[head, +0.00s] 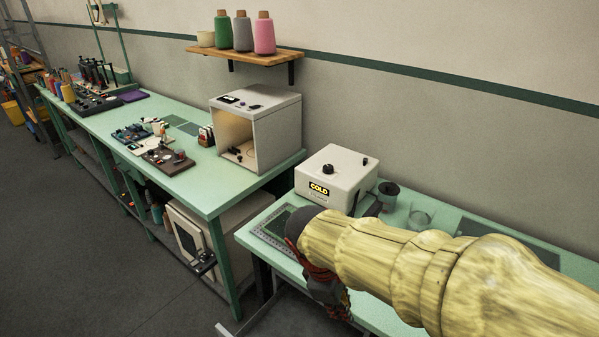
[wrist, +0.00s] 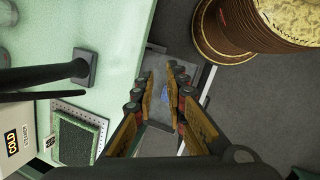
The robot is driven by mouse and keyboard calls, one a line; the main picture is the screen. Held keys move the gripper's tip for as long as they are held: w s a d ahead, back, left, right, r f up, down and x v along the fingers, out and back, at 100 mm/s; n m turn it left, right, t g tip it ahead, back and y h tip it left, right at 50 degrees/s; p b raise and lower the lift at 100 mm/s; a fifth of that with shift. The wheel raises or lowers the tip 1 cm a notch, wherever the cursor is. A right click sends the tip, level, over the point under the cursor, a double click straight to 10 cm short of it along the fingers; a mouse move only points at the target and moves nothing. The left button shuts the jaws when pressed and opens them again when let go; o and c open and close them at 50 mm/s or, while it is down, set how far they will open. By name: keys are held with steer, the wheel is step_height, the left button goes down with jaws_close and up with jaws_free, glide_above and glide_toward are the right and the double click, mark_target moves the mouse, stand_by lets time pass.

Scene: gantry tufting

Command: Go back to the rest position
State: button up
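My gripper (wrist: 162,78) shows in the wrist view with its two orange-padded fingers apart and a gap between them. Nothing is held in the gap; grey floor and a grey metal piece show beyond it. The fingers are just off the edge of the mint-green bench (wrist: 118,30). In the head view my arm, in a pale yellow sleeve, reaches in from the right over the near bench (head: 262,213). The dark and red gripper hangs at the sleeve's left end, by the bench's front edge, and its fingertips cannot be made out there.
A white box marked COLD (head: 335,178) stands behind my arm, with a black cup (head: 388,195) and a glass (head: 420,220) beside it. A green pad in a grey frame (wrist: 77,137) lies near the gripper. An open-fronted white box (head: 256,128) stands on the far bench.

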steer(key=s+d+r+m+t+y, duration=0.3)
steer(key=s+d+r+m, duration=0.5)
steer(key=m, duration=0.5)
steer(key=shift+s+d+r+m+t, duration=0.2)
steer(key=shift+s+d+m+t, duration=0.2)
steer(key=shift+s+d+t, duration=0.5)
